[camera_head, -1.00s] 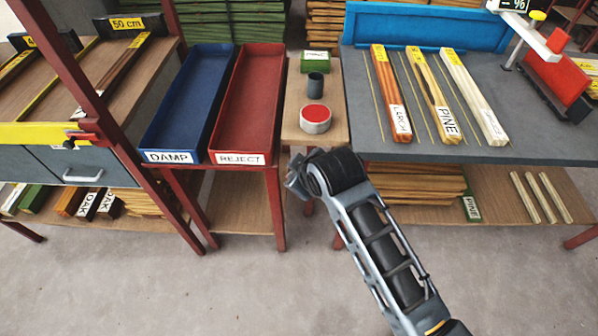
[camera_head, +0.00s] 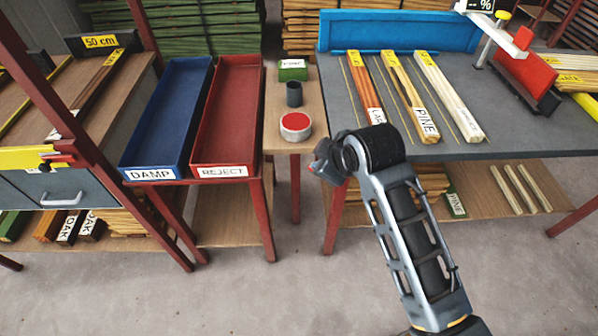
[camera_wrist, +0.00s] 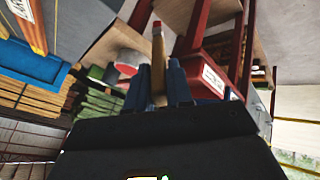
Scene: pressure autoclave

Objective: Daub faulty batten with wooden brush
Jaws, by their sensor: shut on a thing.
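In the wrist view my gripper (camera_wrist: 158,85) is shut on the wooden brush (camera_wrist: 157,55), a thin wooden stick with a reddish tip. In the head view my gripper (camera_head: 322,170) is small, in front of the tables, and the brush is hard to make out. A white tin with red content (camera_head: 295,125) stands on the narrow wooden table, beyond my gripper and to its left. Labelled battens lie on the grey table: a LARCH batten (camera_head: 366,85), partly hidden by my arm, a PINE batten (camera_head: 408,95) and a pale batten (camera_head: 448,92). I cannot tell which is faulty.
A blue DAMP tray (camera_head: 168,115) and a red REJECT tray (camera_head: 228,115) stand left of the tin. A dark cup (camera_head: 294,93) and a green box (camera_head: 292,70) stand behind it. A red-and-white device (camera_head: 525,72) stands on the right. The floor in front is clear.

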